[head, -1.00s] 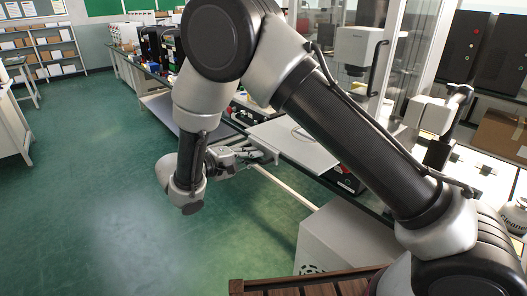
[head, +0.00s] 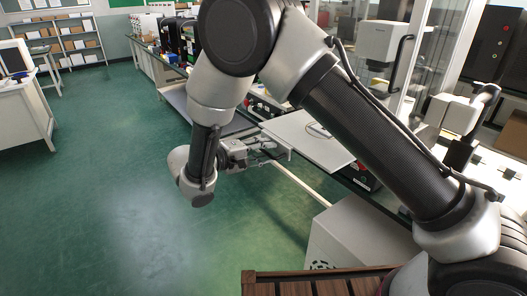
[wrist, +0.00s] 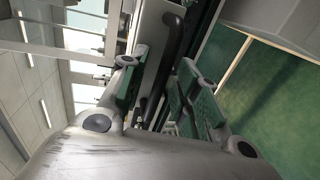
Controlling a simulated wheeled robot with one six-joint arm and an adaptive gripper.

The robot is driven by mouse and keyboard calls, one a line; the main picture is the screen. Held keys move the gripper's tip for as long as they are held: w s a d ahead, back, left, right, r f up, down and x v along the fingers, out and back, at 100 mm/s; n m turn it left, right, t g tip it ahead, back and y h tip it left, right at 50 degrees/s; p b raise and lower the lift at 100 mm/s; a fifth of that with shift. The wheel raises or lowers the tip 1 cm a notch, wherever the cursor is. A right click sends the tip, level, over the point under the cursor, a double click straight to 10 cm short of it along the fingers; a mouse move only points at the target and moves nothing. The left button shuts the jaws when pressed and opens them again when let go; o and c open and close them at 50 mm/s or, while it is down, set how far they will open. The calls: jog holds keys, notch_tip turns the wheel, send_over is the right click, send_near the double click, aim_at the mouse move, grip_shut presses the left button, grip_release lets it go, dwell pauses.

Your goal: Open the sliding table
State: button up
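The sliding table looks like a flat pale grey board (head: 312,142) jutting over the front edge of the long bench in the head view. My gripper (head: 279,152) is at the board's near left edge, low over the aisle. In the wrist view, my gripper's two fingers (wrist: 160,85) stand apart. A dark rounded bar (wrist: 171,42), which looks like a handle, runs between them, with narrow gaps showing beside it. Whether a finger touches the bar is hidden. The board's left front edge is partly covered by my gripper in the head view.
A pale cabinet (head: 355,243) stands below the bench at the right. A brown slatted wooden surface (head: 318,286) lies close at the bottom. A white instrument (head: 383,42) stands on the bench behind my arm. The green floor (head: 110,200) on the left is clear.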

jog(key=v, duration=1.2)
jog(key=d+r+m+g+y, duration=0.3)
jog(key=d+r, duration=0.4)
jog(key=d, duration=0.7)
jog(key=d+r+m+g+y, duration=0.15)
jog(key=d+r+g, duration=0.5)
jog(key=d, duration=0.85)
jog(key=s+d+r+m+t+y, duration=0.2)
jog(key=s+d+t+y, duration=0.3)
jog(key=s+d, duration=1)
jog(key=s+r+y, duration=0.1)
jog(key=s+y, duration=0.2)
jog(key=shift+s, duration=0.4)
